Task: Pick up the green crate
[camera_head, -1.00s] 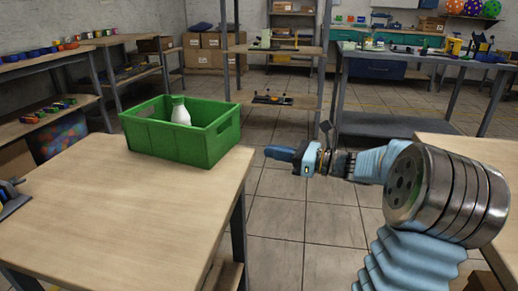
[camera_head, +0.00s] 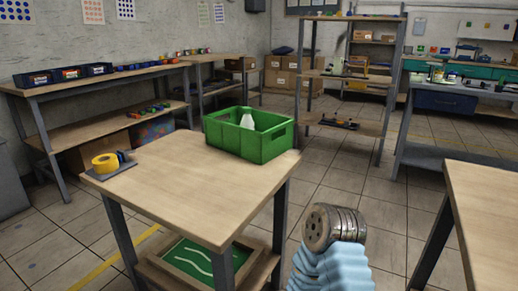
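The green crate (camera_head: 262,148) stands upright on the far right part of a wooden table (camera_head: 180,190). A white bottle (camera_head: 247,121) stands inside it, with its lower part hidden by the crate wall. The rest of the crate's inside is mostly hidden. Part of my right arm shows at the bottom right, in front of the table and apart from the crate. Neither gripper is in view.
A yellow tape roll (camera_head: 105,163) on a dark holder sits at the table's left corner. A tray with a green mat (camera_head: 207,264) lies on the lower shelf. Another wooden table (camera_head: 487,208) stands at the right. Tiled floor lies open between the tables.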

